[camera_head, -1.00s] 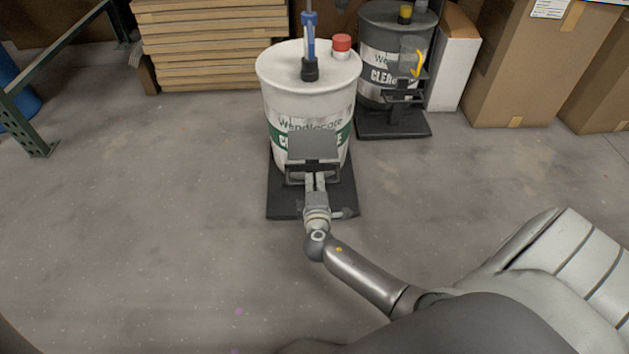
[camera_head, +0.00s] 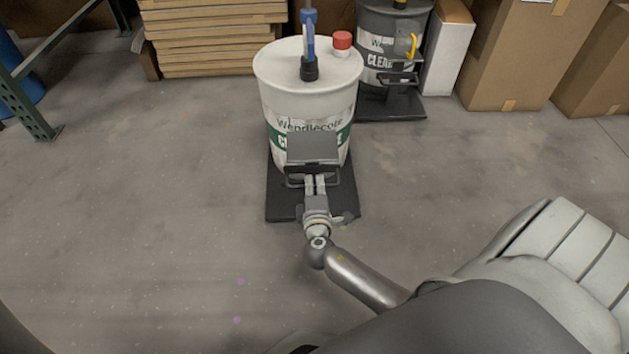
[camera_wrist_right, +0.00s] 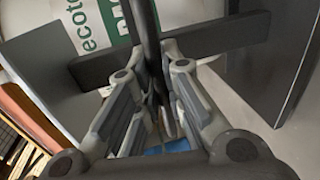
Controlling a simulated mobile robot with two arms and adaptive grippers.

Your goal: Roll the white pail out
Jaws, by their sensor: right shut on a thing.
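The white pail (camera_head: 307,100) stands upright on a dark wheeled base (camera_head: 284,200) in the middle of the head view. It has a green label band, a red cap (camera_head: 342,40) and a blue-handled pump (camera_head: 309,45) on its lid. A dark handle (camera_head: 293,182) with a grey plate (camera_head: 312,147) above it is at the front of the base. My right gripper (camera_head: 314,183) is shut on this handle. In the right wrist view its fingers (camera_wrist_right: 158,110) close around a dark bar (camera_wrist_right: 148,40). My left gripper is not in view.
A grey pail (camera_head: 385,45) on its own base stands behind to the right, beside a white box (camera_head: 442,60) and cardboard cartons (camera_head: 510,55). Flat boards (camera_head: 212,40) are stacked behind. A green rack leg (camera_head: 32,115) is at the left. The near floor (camera_head: 150,240) is clear.

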